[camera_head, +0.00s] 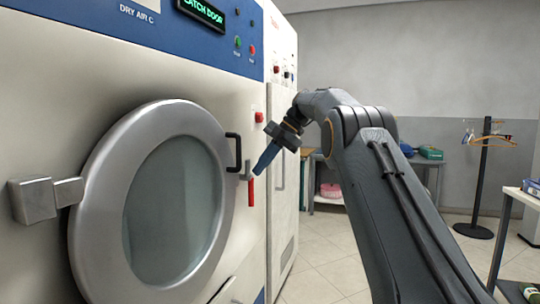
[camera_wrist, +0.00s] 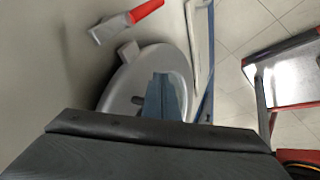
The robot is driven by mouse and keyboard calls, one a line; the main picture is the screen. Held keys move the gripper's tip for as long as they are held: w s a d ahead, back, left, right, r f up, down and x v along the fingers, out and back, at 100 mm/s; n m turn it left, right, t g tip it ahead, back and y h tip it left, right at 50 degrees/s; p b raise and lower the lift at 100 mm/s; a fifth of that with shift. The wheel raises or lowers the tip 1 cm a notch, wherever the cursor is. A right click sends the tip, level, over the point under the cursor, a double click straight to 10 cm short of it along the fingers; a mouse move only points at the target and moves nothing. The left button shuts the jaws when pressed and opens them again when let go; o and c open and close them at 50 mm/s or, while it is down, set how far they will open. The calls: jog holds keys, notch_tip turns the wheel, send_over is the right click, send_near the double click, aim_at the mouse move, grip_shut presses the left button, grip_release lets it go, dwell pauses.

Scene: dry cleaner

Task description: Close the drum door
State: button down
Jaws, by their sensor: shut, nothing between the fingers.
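The drum door (camera_head: 88,215) is a round grey ring with a glass pane. It lies against or very near the white machine front; I cannot tell if it is fully flush. Its hinge (camera_head: 36,199) is on the left and its black handle (camera_head: 234,152) on the right. A latch lever (camera_head: 250,190) with a red grip hangs down right of the handle. My gripper (camera_head: 258,171) is shut and empty, its blue fingers close beside the latch; contact is unclear. In the wrist view the fingers (camera_wrist: 164,78) overlap the door (camera_wrist: 120,92), and the red-gripped latch (camera_wrist: 146,10) shows above.
A green display (camera_head: 203,13) reads "LATCH DOOR", partly cut off. A red button (camera_head: 259,117) sits above the latch. A second white machine (camera_head: 284,160) stands to the right. A coat stand (camera_head: 480,190) and a table (camera_head: 513,192) are farther right, with open tiled floor between.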

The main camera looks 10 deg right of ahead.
jog(key=shift+w+p+v, duration=0.2)
jog(key=shift+p+v, duration=0.7)
jog(key=shift+v, duration=1.6)
jog(key=s+a+f+m+h+p, duration=0.3)
jog(key=s+f+m+h, duration=0.1)
jog(key=s+f+m, duration=0.95)
jog(key=s+f+m+h+p, duration=0.1)
jog(key=s+f+m, duration=0.2)
jog(key=s, duration=0.8)
jog(key=s+f+m+h+p, duration=0.1)
jog(key=s+f+m, duration=0.3)
jog(key=s, duration=0.8)
jog(key=s+d+f+m+g+h+p, duration=0.1)
jog(key=s+f+m, duration=0.3)
jog(key=s, duration=0.7)
jog(key=shift+m, duration=0.45)
jog(key=shift+s, duration=0.1)
